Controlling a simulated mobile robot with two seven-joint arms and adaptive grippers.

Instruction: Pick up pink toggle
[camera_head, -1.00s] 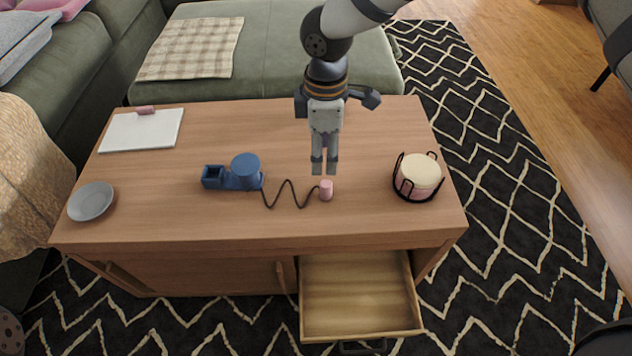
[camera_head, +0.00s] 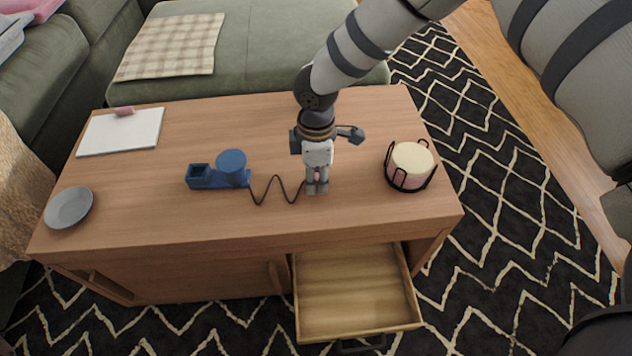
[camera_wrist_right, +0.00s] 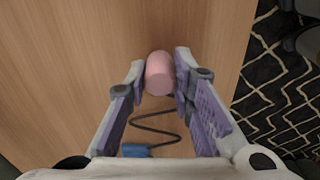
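The pink toggle (camera_wrist_right: 160,74) is a small pink cylinder at the end of a dark zigzag cord (camera_head: 274,188) on the wooden table (camera_head: 240,222). In the wrist view it sits between the fingertips of my right gripper (camera_wrist_right: 161,68), one finger on each side. The fingers are apart and very close to its sides; I cannot tell if they touch it. In the head view my right gripper (camera_head: 317,188) points down over the toggle and hides most of it. My left gripper is not in view.
The cord leads to a blue device (camera_head: 231,168) on the left. A round cake-like item in a black wire holder (camera_head: 411,162) stands to the right. A grey bowl (camera_head: 69,207) and a white pad (camera_head: 120,133) are at the left. An open drawer (camera_head: 352,290) juts out below.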

